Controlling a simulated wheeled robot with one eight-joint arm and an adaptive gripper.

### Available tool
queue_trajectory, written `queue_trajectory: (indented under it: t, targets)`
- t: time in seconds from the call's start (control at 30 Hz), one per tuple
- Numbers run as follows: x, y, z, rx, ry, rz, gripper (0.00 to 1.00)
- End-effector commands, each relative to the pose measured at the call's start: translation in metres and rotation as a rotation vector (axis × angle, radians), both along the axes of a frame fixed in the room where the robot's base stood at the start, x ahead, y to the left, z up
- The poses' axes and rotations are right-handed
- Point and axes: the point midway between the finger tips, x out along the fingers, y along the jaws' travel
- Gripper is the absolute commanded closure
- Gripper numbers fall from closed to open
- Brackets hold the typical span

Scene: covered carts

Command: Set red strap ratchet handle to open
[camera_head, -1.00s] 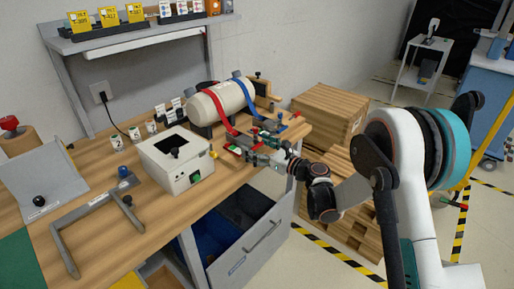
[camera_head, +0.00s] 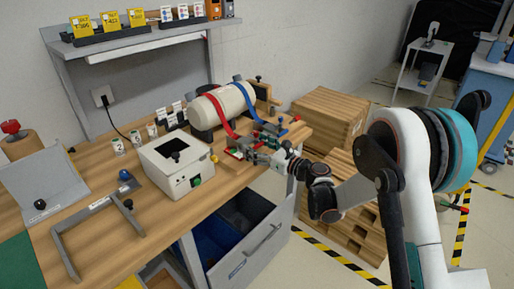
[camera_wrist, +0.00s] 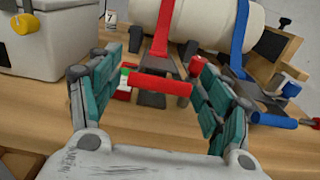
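The red strap (camera_head: 217,112) runs over a cream cylinder (camera_head: 232,102) on the workbench; it also shows in the wrist view (camera_wrist: 163,28). At its lower end is a ratchet with a red bar handle (camera_wrist: 160,84). My gripper (camera_wrist: 152,62) is open, with one teal-padded finger on each side of the red handle. I cannot tell whether either finger touches it. In the head view my gripper (camera_head: 252,148) is at the bench's front edge, partly hiding the ratchet. The handle's exact angle is hard to judge.
A blue strap (camera_wrist: 238,35) with a blue-handled ratchet (camera_wrist: 274,120) lies just right of the red one. A cream box (camera_head: 176,163) stands left of my gripper. An open drawer (camera_head: 245,243) sits below the bench. Wooden crates (camera_head: 330,115) stand to the right.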

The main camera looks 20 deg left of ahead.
Motion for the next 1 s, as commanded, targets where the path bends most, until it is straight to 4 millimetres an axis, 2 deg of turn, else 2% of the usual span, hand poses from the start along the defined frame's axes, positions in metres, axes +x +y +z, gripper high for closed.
queue_trajectory:
  t: [0.33, 0.47, 1.0]
  targets:
    - [0.000, 0.000, 0.000, 0.000, 0.000, 0.000, 0.19]
    - [-0.003, -0.007, 0.000, 0.000, 0.000, 0.000, 0.19]
    - [-0.039, -0.096, -0.001, -0.001, 0.000, -0.002, 0.19]
